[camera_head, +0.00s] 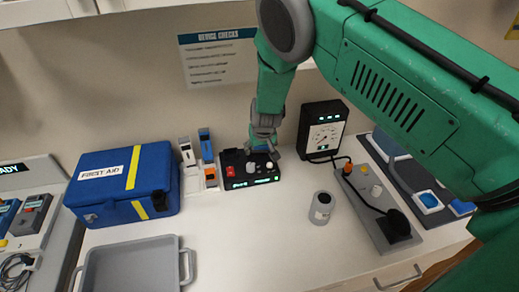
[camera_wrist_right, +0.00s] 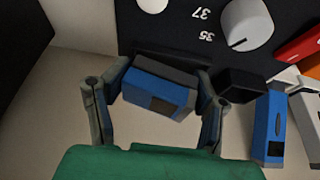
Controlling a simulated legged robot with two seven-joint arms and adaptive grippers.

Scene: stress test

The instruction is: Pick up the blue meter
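My right gripper (camera_head: 265,135) is low at the back edge of a black control box (camera_head: 237,183) on the counter. In the right wrist view its two fingers (camera_wrist_right: 160,88) stand on either side of a blue meter (camera_wrist_right: 158,92) with a dark grey end, and appear to touch both its sides. In the head view this meter is hidden by the gripper. A second blue meter (camera_head: 206,146) stands upright left of the black box; it also shows in the right wrist view (camera_wrist_right: 268,130). My left gripper is not in view.
A blue first aid box (camera_head: 110,185) and a grey tray (camera_head: 137,245) are left. White (camera_head: 187,152) and orange (camera_head: 211,171) items flank the second meter. A black gauge (camera_head: 325,133), grey cup (camera_head: 321,206) and grey panel (camera_head: 377,215) stand right. The front middle counter is clear.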

